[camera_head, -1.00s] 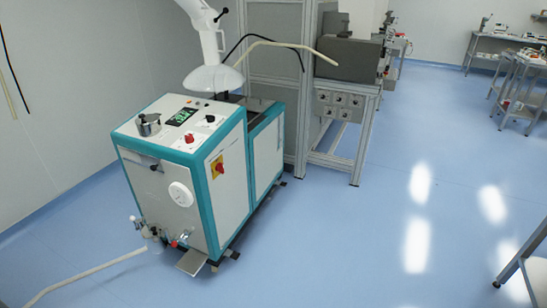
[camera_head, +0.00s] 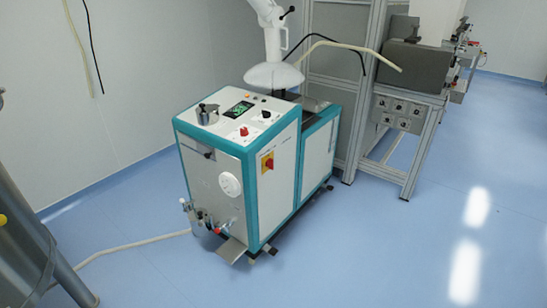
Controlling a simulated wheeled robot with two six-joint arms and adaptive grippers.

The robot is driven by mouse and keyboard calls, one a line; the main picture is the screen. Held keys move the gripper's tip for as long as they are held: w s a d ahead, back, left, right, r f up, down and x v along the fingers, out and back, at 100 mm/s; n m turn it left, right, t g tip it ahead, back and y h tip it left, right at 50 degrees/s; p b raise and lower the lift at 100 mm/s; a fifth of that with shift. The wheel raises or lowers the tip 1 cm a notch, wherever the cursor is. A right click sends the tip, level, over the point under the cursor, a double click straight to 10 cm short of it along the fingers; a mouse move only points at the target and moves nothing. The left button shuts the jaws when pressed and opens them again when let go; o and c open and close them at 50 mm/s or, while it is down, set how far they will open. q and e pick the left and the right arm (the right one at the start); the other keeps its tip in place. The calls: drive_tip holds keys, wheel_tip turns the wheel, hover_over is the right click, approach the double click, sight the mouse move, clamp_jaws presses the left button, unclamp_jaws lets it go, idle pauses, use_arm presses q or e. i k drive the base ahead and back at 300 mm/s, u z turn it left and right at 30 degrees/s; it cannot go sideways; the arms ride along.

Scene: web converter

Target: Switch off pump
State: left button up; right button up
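A white and teal machine cabinet (camera_head: 213,165) stands on the floor in the middle of the head view; I take it to be the pump unit, but no label is readable. Its top panel has a lit green display (camera_head: 238,109), a red knob (camera_head: 244,131), a black knob (camera_head: 266,115) and a metal pot (camera_head: 208,114). A red rotary switch on a yellow plate (camera_head: 268,163) sits on its right side. A white round dial (camera_head: 230,185) and small valves (camera_head: 207,222) are on the front. Neither of my grippers is in view.
A hose (camera_head: 130,245) runs along the floor from the cabinet's lower front. A grey metal vessel (camera_head: 40,245) stands at the left edge. A metal frame (camera_head: 420,150) with a grey box stands behind right. The floor at right and in front is clear.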

sight(266, 114)
drive_tip(key=u, duration=0.2)
drive_tip(key=i, duration=2.35)
drive_tip(key=u, duration=0.5)
